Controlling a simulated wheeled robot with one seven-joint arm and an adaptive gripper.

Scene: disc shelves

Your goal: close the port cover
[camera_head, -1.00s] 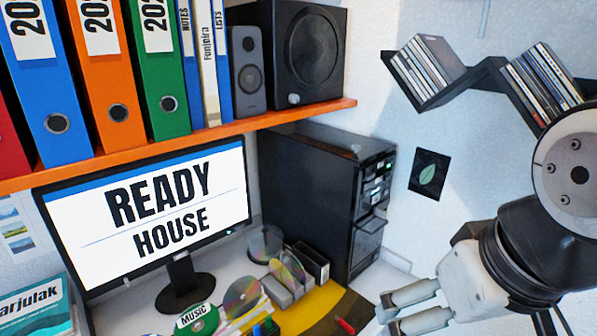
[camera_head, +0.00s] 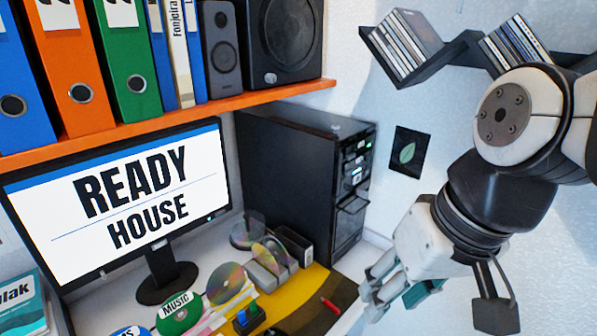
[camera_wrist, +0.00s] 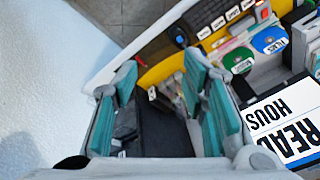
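The black computer tower (camera_head: 290,175) stands at the back right of the desk. Its front panel (camera_head: 355,180) faces right and has small green lights. A dark flap (camera_head: 352,206) sticks out low on this panel; it may be the port cover, but I cannot tell for sure. My gripper (camera_head: 374,286) is in front of and below the panel, apart from it. In the wrist view, my gripper (camera_wrist: 162,70) has its teal-padded fingers spread with nothing held. A dark box-like shape (camera_wrist: 160,130), likely the tower, shows between and beyond the fingers.
The monitor (camera_head: 120,205) stands left of the tower. Discs (camera_head: 180,312), a disc rack (camera_head: 270,262) and a red pen-like object (camera_head: 330,305) lie on the desk. An orange shelf (camera_head: 200,112) with binders and speakers hangs above. Black wall shelves (camera_head: 430,65) hold disc cases.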

